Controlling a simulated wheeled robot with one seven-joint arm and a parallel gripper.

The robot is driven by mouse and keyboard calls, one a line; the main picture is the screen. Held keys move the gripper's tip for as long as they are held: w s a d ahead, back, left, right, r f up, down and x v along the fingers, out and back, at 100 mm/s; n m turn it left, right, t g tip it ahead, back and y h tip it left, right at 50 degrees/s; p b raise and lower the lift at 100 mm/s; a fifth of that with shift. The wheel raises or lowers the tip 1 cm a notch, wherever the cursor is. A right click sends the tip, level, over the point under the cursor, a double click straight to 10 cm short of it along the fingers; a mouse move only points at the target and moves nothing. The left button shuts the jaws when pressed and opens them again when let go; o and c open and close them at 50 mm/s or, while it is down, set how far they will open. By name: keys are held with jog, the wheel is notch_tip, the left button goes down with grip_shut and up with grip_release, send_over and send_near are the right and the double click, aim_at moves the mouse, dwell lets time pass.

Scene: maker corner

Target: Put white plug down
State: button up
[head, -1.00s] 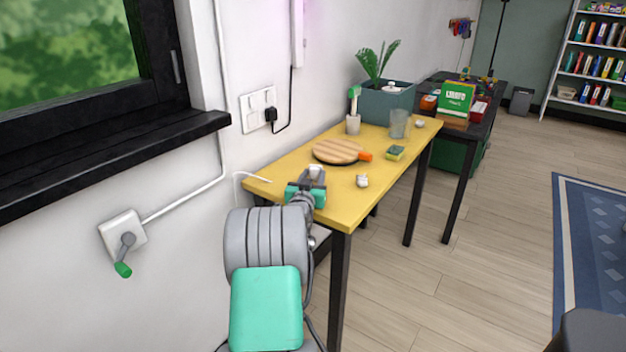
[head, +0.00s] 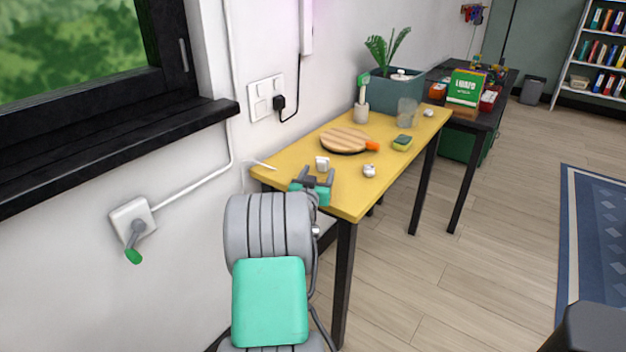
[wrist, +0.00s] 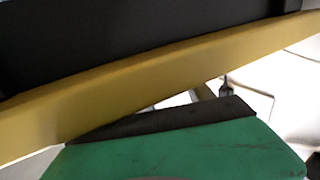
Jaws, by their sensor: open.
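The white plug (head: 322,163) sits on the yellow table (head: 340,193) near its left end, just beyond my gripper. My gripper (head: 318,176) is open with nothing between its fingers, apart from the plug and close to the table's near left corner. In the wrist view, my green gripper body and a dark part fill the bottom, and the yellow table edge (wrist: 130,80) crosses the picture. The plug does not show in that view.
A round wooden board (head: 346,139) with an orange-ended item lies behind the plug. A small white object (head: 369,171) is to its right. A sponge (head: 402,142), a glass (head: 407,113) and a planter (head: 385,95) stand farther back. The wall is close on the left.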

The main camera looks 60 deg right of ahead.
jog(key=v, duration=0.8)
jog(key=shift+a+r, duration=0.15)
jog(key=shift+r, duration=0.25)
jog(key=w+a+f+n+t+y, duration=0.25)
jog(key=w+a+y, duration=0.45)
jog(key=w+a, duration=0.7)
jog(key=w+a+f+n+y, duration=0.1)
jog(key=a+f+n+y, duration=0.1)
jog(key=a, duration=0.6)
jog(key=a+f+n+y, duration=0.1)
jog(key=a+n+y, duration=0.2)
jog(key=a, duration=0.6)
jog(key=s+a+f+n+g+y, duration=0.15)
jog(key=s+a+n+y, duration=0.35)
jog(key=a, duration=0.7)
jog(key=s+a+n+g, duration=0.3)
jog(key=s+a, duration=0.3)
jog(key=a, duration=0.6)
notch_tip(320, 180, up, 20)
jog(key=t+p, duration=0.1)
jog(key=p, duration=1.7)
jog(key=shift+w+r, duration=0.2)
jog(key=shift+r, duration=0.05)
